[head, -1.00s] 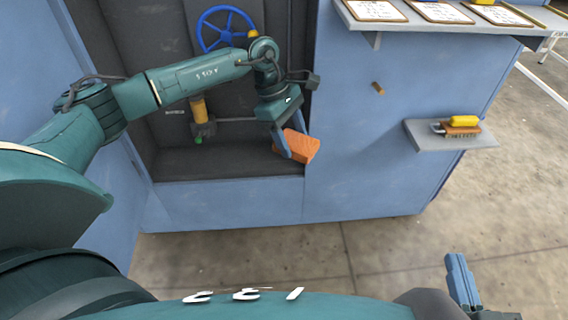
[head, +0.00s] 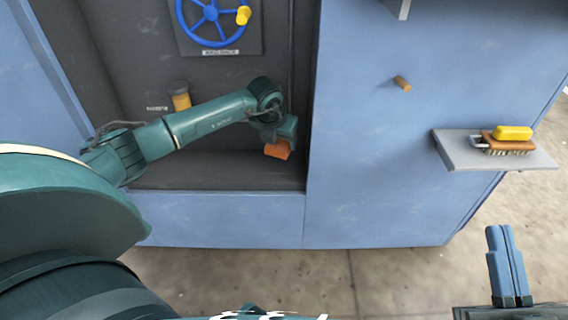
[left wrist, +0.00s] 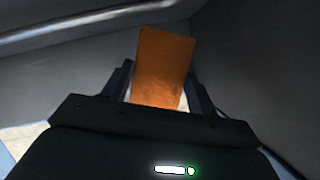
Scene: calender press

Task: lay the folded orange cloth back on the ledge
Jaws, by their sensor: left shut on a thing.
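The folded orange cloth (head: 277,151) is in my left gripper (head: 276,144), inside the dark recess near its right wall. It hangs above the dark ledge (head: 215,175) at the recess bottom; I cannot tell if it touches. In the left wrist view the cloth (left wrist: 162,65) stands up between the two dark fingers, with grey walls around it. The fingers are mostly hidden in the head view. My right gripper (head: 504,240) is at the lower right, its blue fingers together and empty, away from the press.
A blue handwheel (head: 211,14) with a yellow knob (head: 243,15) is on the recess back wall. A yellow cylinder (head: 181,100) is behind my left arm. A wooden peg (head: 402,83) sticks out of the blue panel. A grey side shelf (head: 462,155) holds a brush (head: 505,146) and yellow block (head: 513,132).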

